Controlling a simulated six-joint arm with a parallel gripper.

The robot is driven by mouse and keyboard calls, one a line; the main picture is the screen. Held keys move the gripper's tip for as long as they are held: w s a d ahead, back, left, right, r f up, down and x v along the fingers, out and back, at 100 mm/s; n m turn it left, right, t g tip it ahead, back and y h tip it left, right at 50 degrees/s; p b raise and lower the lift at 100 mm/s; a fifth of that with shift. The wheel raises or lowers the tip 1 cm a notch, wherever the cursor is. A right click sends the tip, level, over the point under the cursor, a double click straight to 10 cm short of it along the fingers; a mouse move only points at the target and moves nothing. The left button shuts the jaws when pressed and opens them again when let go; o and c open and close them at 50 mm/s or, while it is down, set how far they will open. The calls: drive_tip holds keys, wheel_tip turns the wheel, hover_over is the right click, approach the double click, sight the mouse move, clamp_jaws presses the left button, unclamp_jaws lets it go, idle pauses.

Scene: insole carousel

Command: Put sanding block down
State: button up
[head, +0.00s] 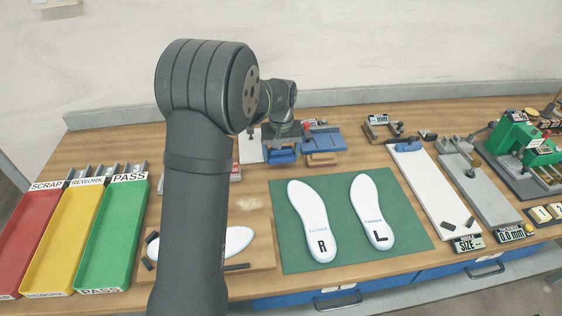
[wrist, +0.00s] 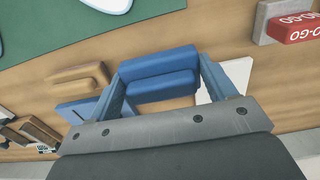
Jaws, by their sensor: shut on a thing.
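The sanding block, a blue block, is between the fingers of my gripper (head: 282,148). It shows as a blue block (wrist: 158,62) spanning the gap between the two blue fingers of my gripper (wrist: 166,80) in the wrist view. My gripper is shut on it at the back middle of the wooden bench (head: 340,165). I cannot tell whether the block's underside touches the bench.
A tan wooden block (head: 322,159) and a blue fixture (head: 322,138) are close to the right of my gripper. A red GO/NO-GO gauge (wrist: 298,27) lies nearby. Two white insoles (head: 313,220) lie on a green mat (head: 345,253). Red, yellow and green trays (head: 112,235) stand left.

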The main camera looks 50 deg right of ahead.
sight(281, 161)
drive_tip(key=shift+f, duration=1.95)
drive_tip(key=shift+f, duration=0.15)
drive_tip(key=o, duration=1)
drive_tip(key=shift+o, duration=0.2)
wheel_tip(281, 161, up, 12)
drive_tip(key=shift+r, duration=0.15)
wheel_tip(281, 161, down, 12)
drive_tip(key=shift+r, duration=1.7)
